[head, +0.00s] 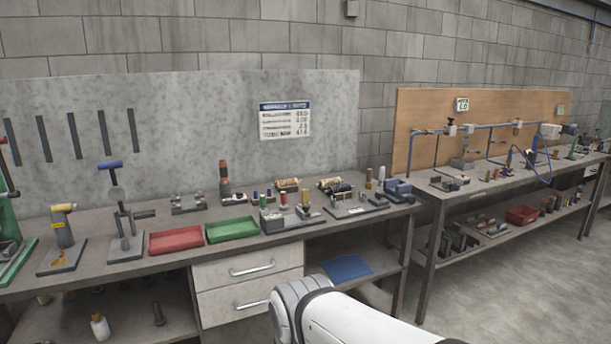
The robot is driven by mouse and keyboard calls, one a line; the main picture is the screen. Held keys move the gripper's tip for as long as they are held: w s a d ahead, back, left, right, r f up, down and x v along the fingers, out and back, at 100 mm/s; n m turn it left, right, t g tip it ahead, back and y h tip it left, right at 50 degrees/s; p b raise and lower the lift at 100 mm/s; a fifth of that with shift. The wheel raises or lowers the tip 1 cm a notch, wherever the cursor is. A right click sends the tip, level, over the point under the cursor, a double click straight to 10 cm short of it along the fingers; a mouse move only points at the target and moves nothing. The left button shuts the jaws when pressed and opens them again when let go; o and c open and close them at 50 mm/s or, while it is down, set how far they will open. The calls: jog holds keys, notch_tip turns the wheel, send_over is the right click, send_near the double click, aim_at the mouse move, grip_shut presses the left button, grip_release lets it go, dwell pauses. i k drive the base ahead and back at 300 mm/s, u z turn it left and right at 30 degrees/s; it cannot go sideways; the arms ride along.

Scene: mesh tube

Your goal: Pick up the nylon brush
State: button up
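I cannot make out a nylon brush for certain. Small brush-like pieces (335,187) lie in a group toward the right end of the near workbench (130,270), too small to tell apart. My gripper is not in view. Only a white rounded link of my arm shows at the bottom middle, in front of the bench and below its top.
A red tray (175,241) and a green tray (232,230) lie on the bench, with clamp stands at left. Two drawers (248,272) sit below. A blue mat (347,268) lies on the lower shelf. A second bench (450,195) with blue piping stands at right. Open floor lies at lower right.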

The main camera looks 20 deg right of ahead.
aim_at(382, 173)
jog(key=k, duration=0.5)
jog(key=z, duration=0.5)
jog(key=i, duration=0.4)
jog(key=z, duration=1.05)
jog(key=i, duration=3.15)
jog(key=u, duration=0.9)
jog(key=i, duration=0.45)
jog(key=u, duration=0.15)
jog(key=k, duration=0.8)
jog(key=u, duration=0.2)
